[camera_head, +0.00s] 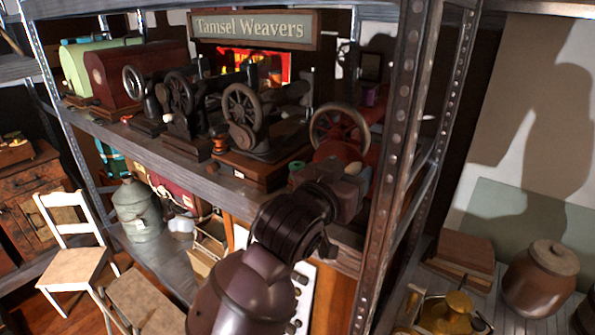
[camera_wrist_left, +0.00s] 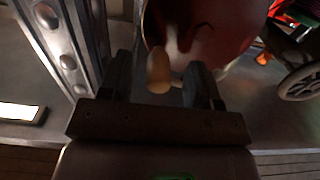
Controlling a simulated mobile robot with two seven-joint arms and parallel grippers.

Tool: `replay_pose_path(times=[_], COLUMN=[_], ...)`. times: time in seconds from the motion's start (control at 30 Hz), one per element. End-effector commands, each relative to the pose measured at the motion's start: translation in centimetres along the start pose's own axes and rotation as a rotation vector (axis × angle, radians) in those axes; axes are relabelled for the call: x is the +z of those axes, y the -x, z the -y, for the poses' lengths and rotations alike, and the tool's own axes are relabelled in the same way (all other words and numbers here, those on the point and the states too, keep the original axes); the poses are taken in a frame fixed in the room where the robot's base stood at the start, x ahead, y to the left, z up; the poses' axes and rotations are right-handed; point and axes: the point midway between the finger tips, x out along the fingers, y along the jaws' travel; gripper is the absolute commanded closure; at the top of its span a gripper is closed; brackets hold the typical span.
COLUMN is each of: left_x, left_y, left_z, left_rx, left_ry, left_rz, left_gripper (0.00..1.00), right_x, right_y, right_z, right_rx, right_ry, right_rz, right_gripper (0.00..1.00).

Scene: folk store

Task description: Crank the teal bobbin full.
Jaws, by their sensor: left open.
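A red machine with a large spoked wheel (camera_head: 340,130) stands on the shelf, behind my left gripper (camera_head: 345,180). A small greenish piece (camera_head: 297,166) shows beside the gripper; I cannot tell whether it is the teal bobbin. In the left wrist view a tan rounded knob (camera_wrist_left: 158,70) lies between the two dark fingers of my left gripper (camera_wrist_left: 160,88), in front of a glossy red rounded body (camera_wrist_left: 212,28). The gripper is open, with a gap visible on each side of the knob. My right gripper is in neither view.
Black sewing machines with handwheels (camera_head: 242,108) stand along the shelf to the left. A perforated metal post (camera_head: 400,130) rises close to the right of my gripper; a metal post (camera_wrist_left: 65,50) also shows in the wrist view. A lidded brown pot (camera_head: 541,280) stands at lower right.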

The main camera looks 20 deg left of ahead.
Motion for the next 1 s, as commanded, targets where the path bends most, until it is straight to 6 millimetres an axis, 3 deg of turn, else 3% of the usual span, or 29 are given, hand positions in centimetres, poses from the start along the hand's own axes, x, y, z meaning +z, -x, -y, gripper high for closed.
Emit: replay_pose_path(times=[0.27, 1.0], left_x=[0.0, 0.0], left_y=[0.2, 4.9], left_z=[0.0, 0.0], left_rx=[0.000, 0.000], left_ry=[0.000, -0.001], left_rz=[0.000, 0.000], left_gripper=[0.43, 0.43], right_x=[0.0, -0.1], right_y=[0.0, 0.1], right_z=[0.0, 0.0], right_rx=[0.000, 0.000], right_ry=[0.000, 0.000], right_rz=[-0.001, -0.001], right_gripper=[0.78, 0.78])
